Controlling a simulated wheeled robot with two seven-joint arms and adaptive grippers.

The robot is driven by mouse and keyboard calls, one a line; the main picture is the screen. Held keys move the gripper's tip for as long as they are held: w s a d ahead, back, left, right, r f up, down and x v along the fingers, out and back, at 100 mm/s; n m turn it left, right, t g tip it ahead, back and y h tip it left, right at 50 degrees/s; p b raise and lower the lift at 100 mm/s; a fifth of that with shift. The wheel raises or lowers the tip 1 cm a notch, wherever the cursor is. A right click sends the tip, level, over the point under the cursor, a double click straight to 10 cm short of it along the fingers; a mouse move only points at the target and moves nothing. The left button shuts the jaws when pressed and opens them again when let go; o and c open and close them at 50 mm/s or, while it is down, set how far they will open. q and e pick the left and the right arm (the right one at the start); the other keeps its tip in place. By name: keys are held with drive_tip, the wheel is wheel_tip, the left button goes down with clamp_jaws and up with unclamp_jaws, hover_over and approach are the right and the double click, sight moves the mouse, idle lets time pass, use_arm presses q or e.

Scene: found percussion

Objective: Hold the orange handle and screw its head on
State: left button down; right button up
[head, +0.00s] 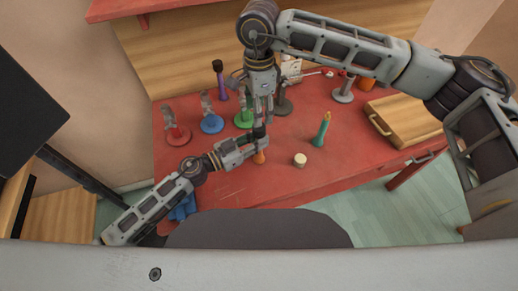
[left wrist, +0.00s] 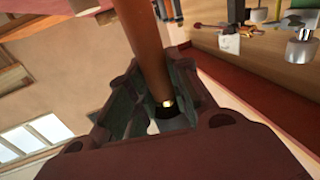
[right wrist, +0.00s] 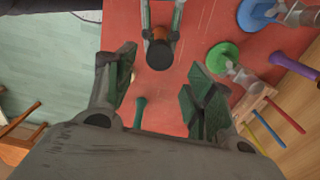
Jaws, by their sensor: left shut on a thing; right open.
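My left gripper (head: 258,143) is shut on the orange handle (head: 259,157) and holds it roughly upright over the front of the red table (head: 285,180). In the left wrist view the handle (left wrist: 145,50) runs between the fingers, with a gold band near a dark end. A black round head (right wrist: 158,56) shows at the handle's top end in the right wrist view. I cannot tell whether it is screwed tight. My right gripper (head: 262,115) is open and points down just above the black head. Its fingers (right wrist: 163,88) are apart with nothing between them.
A green handle (head: 322,130) stands right of the grippers, near a cream cylinder (head: 300,160). Red (head: 177,138), blue (head: 212,125) and green (head: 243,119) stands line the left and back. A purple mallet (head: 219,82) stands behind. A wooden case (head: 405,120) lies at right.

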sight(259, 128)
drive_tip(key=shift+f, duration=3.95)
drive_tip(key=c, duration=1.1)
drive_tip(key=o, duration=1.2)
drive_tip(key=shift+o, duration=0.2)
drive_tip(key=shift+r, duration=0.1)
wheel_tip(259, 128, up, 12)
